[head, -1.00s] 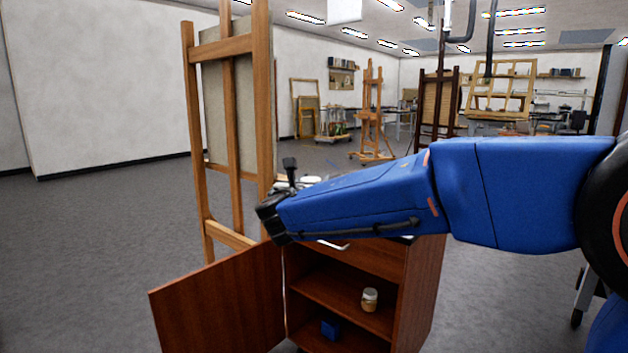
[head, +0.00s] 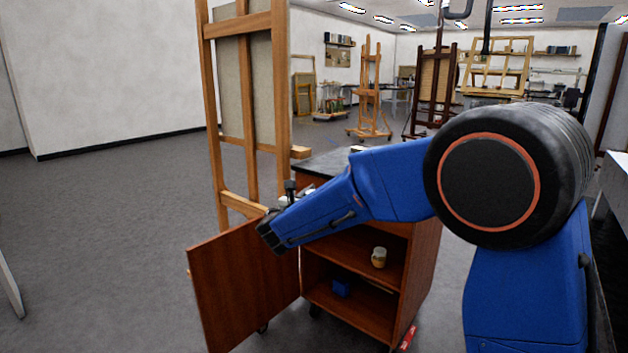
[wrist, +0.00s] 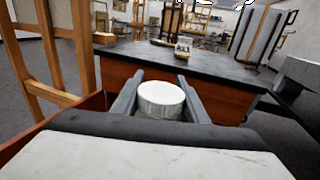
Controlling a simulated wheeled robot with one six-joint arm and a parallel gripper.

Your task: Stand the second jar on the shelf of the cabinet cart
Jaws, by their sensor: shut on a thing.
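My gripper (wrist: 160,80) is shut on a jar (wrist: 161,98) with a white lid, seen from above between the two fingers. In the wrist view it is in front of the dark-topped cabinet cart (wrist: 225,67). In the head view my arm's end is above the open door of the cabinet cart (head: 428,270), and the held jar cannot be made out clearly. Another jar (head: 379,257), small with a pale lid, stands upright on the shelf (head: 350,253), toward its right side. The shelf's left part looks bare.
The cart's door (head: 240,285) is swung open to the left. A blue block (head: 341,288) lies in the lower compartment. A wooden easel (head: 210,110) stands close behind the door. Small items (wrist: 183,47) lie on the cart top.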

